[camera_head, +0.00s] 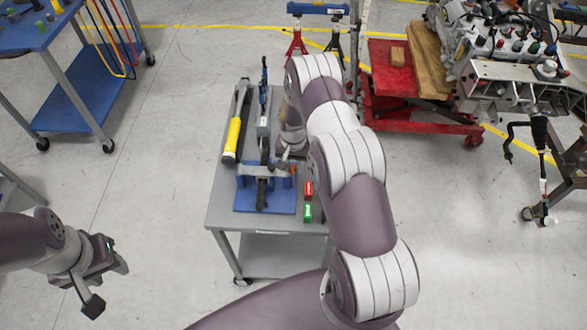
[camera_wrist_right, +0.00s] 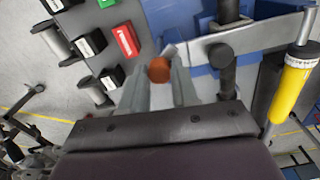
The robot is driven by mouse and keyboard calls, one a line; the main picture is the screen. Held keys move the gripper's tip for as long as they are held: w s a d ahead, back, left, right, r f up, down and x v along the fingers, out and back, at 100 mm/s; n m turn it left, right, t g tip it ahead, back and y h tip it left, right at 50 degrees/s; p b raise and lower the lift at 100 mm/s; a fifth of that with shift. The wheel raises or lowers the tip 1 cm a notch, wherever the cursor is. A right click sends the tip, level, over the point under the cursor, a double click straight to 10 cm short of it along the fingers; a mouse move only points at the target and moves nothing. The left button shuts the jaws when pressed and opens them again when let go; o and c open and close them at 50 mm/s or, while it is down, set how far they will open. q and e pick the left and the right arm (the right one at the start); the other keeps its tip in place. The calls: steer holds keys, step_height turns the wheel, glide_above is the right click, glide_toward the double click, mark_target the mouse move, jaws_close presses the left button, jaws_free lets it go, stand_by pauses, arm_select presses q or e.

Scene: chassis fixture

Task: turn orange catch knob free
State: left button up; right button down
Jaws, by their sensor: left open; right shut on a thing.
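The orange catch knob (camera_wrist_right: 158,69) sits between the fingertips of my right gripper (camera_wrist_right: 160,80) in the right wrist view. That gripper is shut on it. In the head view the right gripper (camera_head: 287,160) is at the right side of the blue fixture (camera_head: 246,199), mostly hidden behind my right arm. The blue fixture also shows in the right wrist view (camera_wrist_right: 190,18), with a grey metal bar (camera_wrist_right: 245,38) beside the knob. My left gripper (camera_head: 108,280) is open and empty, off the table at the lower left.
A grey table (camera_head: 222,205) carries the fixture. A yellow-handled tool (camera_head: 232,138) lies left of it. Red (camera_head: 308,188) and green (camera_head: 307,212) blocks stand at the right edge. A blue cart (camera_head: 85,90) and a red lift (camera_head: 390,85) stand further off. Floor between is clear.

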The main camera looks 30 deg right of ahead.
mark_target(294, 167)
steer(key=n+b, duration=0.1)
steer(key=n, duration=0.1)
steer(key=n+b, duration=0.2)
steer(key=n, duration=0.1)
steer(key=shift+f+n, duration=0.2)
steer(key=shift+n, duration=0.1)
steer(key=shift+r+n+b, duration=0.1)
steer(key=shift+n+b, duration=1.1)
steer(key=shift+n, duration=1)
steer(key=shift+s, duration=0.1)
steer(key=c, duration=0.8)
jaws_free()
steer(key=shift+c, duration=0.2)
steer(key=shift+r, duration=0.1)
steer(key=shift+r, duration=0.1)
step_height(294, 167, up, 12)
steer(key=b, duration=0.3)
steer(key=shift+r, duration=0.25)
